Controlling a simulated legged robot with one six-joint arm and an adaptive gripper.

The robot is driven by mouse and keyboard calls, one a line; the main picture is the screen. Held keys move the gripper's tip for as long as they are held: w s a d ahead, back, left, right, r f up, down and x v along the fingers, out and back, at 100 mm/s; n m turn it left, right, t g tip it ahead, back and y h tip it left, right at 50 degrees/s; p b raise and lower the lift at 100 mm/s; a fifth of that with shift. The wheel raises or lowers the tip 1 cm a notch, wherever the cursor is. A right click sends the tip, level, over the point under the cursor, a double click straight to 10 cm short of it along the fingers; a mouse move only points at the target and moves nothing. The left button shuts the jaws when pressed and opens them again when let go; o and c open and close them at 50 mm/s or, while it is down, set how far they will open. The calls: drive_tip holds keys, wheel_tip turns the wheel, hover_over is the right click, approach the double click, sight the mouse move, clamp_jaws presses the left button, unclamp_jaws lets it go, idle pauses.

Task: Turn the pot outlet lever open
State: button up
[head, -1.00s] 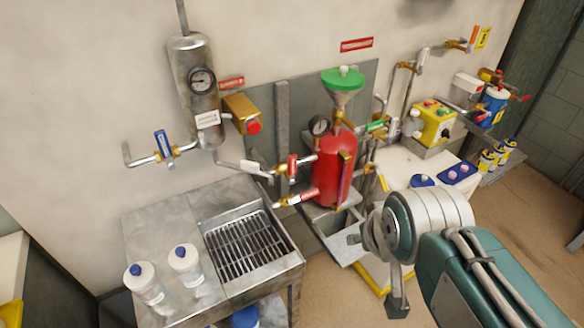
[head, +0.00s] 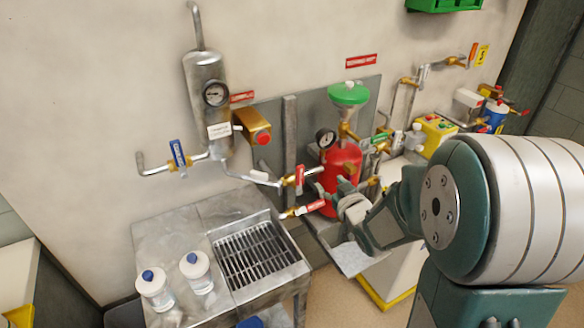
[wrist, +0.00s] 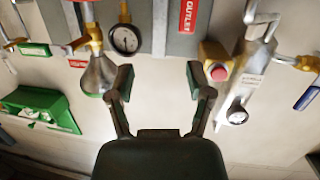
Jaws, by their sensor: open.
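The red pot (head: 343,160) stands against the wall plate with a green-topped funnel (head: 348,94) above it. Two red-handled valves sit on its left pipes, an upper lever (head: 300,175) standing upright and a lower lever (head: 314,206) lying nearly along its pipe. In the wrist view, which is upside down, a red handle lettered OUTLET (wrist: 188,15) shows at the top edge; I cannot tell which of the two it is. My gripper (head: 350,197) is in front of the pot's lower part, right of the levers. Its fingers (wrist: 160,78) are apart and empty.
A steel tank (head: 207,100) with a gauge and a blue lever (head: 178,153) is at left. A steel sink bench (head: 190,225) with two white bottles (head: 197,270) stands below. A yellow control box (head: 436,130) is at right. A green bin (head: 443,5) hangs at upper right.

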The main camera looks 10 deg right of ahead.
sight(301, 171)
drive_tip(key=w+a+y, duration=0.1)
drive_tip(key=w+a, duration=0.1)
drive_tip(key=w, duration=0.1)
drive_tip(key=w+a+f+t+y, duration=0.1)
drive_tip(key=w, duration=0.2)
drive_tip(key=w+a+f+y, duration=0.1)
drive_tip(key=w+a, duration=0.1)
drive_tip(key=w, duration=0.2)
drive_tip(key=shift+a+f+n, duration=0.1)
drive_tip(key=shift+a+n, duration=0.25)
drive_tip(key=shift+n, duration=0.05)
clamp_jaws()
